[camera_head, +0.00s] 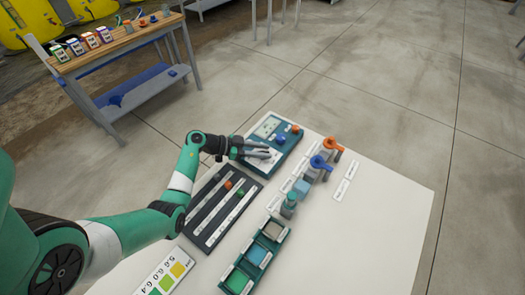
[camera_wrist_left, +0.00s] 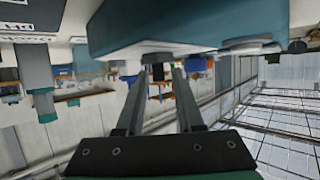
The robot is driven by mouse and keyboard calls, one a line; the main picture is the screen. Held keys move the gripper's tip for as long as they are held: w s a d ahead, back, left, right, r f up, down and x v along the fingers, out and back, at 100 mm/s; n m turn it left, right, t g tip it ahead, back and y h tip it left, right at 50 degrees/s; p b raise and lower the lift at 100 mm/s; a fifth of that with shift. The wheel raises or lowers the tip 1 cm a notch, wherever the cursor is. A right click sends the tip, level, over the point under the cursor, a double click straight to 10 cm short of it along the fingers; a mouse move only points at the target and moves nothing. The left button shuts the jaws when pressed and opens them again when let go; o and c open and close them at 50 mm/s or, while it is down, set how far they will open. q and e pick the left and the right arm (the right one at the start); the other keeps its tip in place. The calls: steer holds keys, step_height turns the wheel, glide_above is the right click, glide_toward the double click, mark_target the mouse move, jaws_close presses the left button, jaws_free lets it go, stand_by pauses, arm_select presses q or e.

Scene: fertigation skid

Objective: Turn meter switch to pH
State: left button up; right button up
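The teal meter box (camera_head: 285,150) lies at the far edge of the white table. It has a pale panel (camera_head: 267,127), a blue knob (camera_head: 280,138) and an orange-red knob (camera_head: 295,127). I cannot read which one is the meter switch or its setting. My left gripper (camera_head: 240,147) is at the left part of this box, covering some of it. In the left wrist view a teal box (camera_wrist_left: 190,22) hangs upside down above the fingers, with round pieces along its edge. My right gripper is not in view.
A dark slider board (camera_head: 210,215) lies before the meter. Orange (camera_head: 333,144) and blue (camera_head: 321,162) valves and a teal cylinder (camera_head: 289,204) stand to its right. A divided tray (camera_head: 277,228) and colour chart (camera_head: 160,270) lie nearer. The table's right side (camera_head: 370,220) is clear.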

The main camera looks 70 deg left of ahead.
arm_select(q)
jaws_close()
steer(key=shift+a+r+m+h+p, duration=0.1)
steer(key=shift+r+m+h+p, duration=0.05)
steer(key=shift+m+h+p, duration=0.4)
steer(key=shift+m+h, duration=0.25)
steer(key=shift+h, duration=0.2)
steer(key=shift+f+m+g+h, duration=0.2)
steer(key=shift+m+g+h, duration=0.1)
steer(key=shift+m+g, duration=0.15)
steer(key=m+g+h+b, duration=0.1)
steer(key=b, duration=0.2)
steer(key=m+g+h+b, duration=0.1)
steer(key=m+b, duration=0.1)
steer(key=b, duration=0.1)
steer(key=m+g+h+b, duration=0.1)
steer(key=h+b, duration=0.1)
steer(key=b, duration=0.2)
steer(key=shift+f, duration=0.3)
steer(key=shift+r+m+g+h+b, duration=0.35)
steer(key=shift+m+h+b, duration=0.1)
steer(key=shift+b, duration=0.4)
